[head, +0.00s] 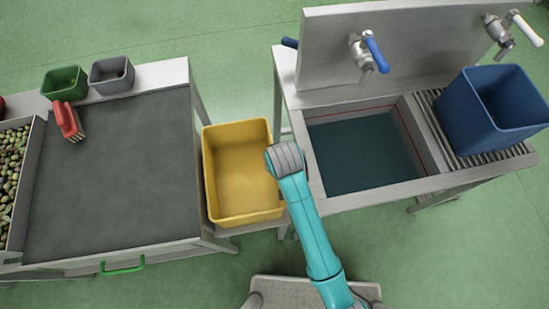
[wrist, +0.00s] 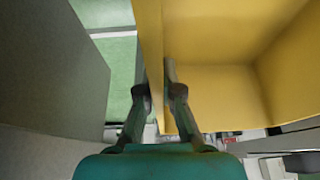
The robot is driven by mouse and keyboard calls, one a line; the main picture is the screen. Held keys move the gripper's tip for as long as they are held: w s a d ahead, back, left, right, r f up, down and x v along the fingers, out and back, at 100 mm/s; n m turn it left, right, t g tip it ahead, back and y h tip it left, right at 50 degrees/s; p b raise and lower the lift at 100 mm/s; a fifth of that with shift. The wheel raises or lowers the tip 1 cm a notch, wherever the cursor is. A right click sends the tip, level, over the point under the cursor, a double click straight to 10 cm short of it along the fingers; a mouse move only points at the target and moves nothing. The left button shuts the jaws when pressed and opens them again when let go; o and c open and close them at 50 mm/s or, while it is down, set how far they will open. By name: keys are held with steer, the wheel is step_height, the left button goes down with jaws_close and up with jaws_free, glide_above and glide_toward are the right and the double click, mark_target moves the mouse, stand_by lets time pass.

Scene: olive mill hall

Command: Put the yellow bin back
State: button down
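The yellow bin (head: 240,170) is upright and empty on a low stand between the grey-topped table and the sink. My gripper (head: 285,158) is at the bin's right rim, reaching down from above. In the wrist view, the wall of the yellow bin (wrist: 150,35) runs between the two fingers of my gripper (wrist: 156,75), one inside the bin and one outside. The fingers look closed onto the wall. The exact contact at the fingertips is partly hidden.
The sink (head: 365,150) stands close on the right, with a blue bin (head: 495,110) on its drainboard. The table (head: 110,165) on the left holds a green tub (head: 64,83), a grey tub (head: 112,74), a red rake (head: 68,121) and an olive tray (head: 32,185).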

steer(key=c, duration=1.3)
jaws_free()
steer(key=shift+r, duration=0.1)
steer(key=v, duration=1.2)
